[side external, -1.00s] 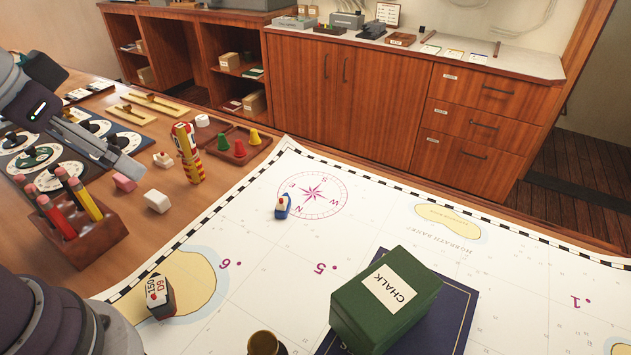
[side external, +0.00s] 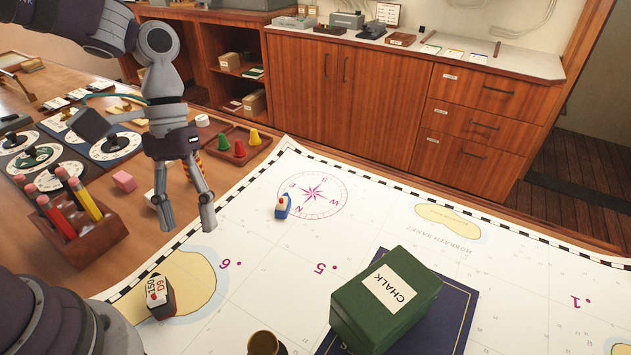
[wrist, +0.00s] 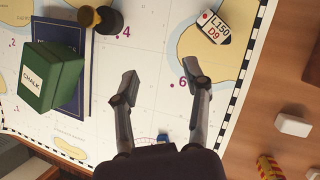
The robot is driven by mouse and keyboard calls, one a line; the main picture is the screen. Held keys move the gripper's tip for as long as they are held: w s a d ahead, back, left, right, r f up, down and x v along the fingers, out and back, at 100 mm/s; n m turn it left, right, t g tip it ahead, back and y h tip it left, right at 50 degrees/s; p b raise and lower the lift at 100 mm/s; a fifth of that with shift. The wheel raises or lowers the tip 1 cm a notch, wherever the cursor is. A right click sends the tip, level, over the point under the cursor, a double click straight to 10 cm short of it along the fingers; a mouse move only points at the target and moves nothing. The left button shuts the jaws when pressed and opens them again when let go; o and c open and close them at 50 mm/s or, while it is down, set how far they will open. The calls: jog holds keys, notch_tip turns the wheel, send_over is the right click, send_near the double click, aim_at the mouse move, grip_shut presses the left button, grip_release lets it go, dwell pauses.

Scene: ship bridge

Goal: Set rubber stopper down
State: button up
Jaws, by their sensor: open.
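My gripper (side external: 186,226) is open and empty, pointing down above the chart's left edge in the side view. In the wrist view, my gripper (wrist: 161,75) has its fingers spread with only chart between them. I cannot tell for sure which object is the rubber stopper. A black-and-brass round piece (wrist: 100,18) stands beside the dark blue book, apart from the fingers.
A green chalk box (side external: 385,300) sits on the dark blue book (side external: 447,318). A pencil holder (side external: 85,240) stands left of the gripper.

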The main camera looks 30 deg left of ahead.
aim_at(266, 354)
jog(key=d+f+n+g+h, duration=0.1)
jog(key=f+n+h, duration=0.1)
jog(key=f+h, duration=0.1)
jog(key=d+f+n+g+h, duration=0.1)
jog(key=d+f+n+h, duration=0.1)
jog(key=n+h, duration=0.1)
jog(key=d+f+n+g+h, duration=0.1)
jog(key=f+n+h, duration=0.1)
jog(key=h, duration=0.3)
jog(key=shift+s+d+f+n+g+h, duration=0.15)
jog(key=shift+f+n+g+h, duration=0.2)
jog(key=shift+f, duration=0.5)
jog(key=shift+d+f+n+h, duration=0.2)
jog(key=shift+f+n+h, duration=0.25)
jog(key=shift+n+h, duration=0.25)
jog(key=x, duration=1)
jog(key=shift+s+d+f, duration=0.1)
jog(key=shift+s+f, duration=0.15)
jog(key=shift+s, duration=0.1)
grip_shut()
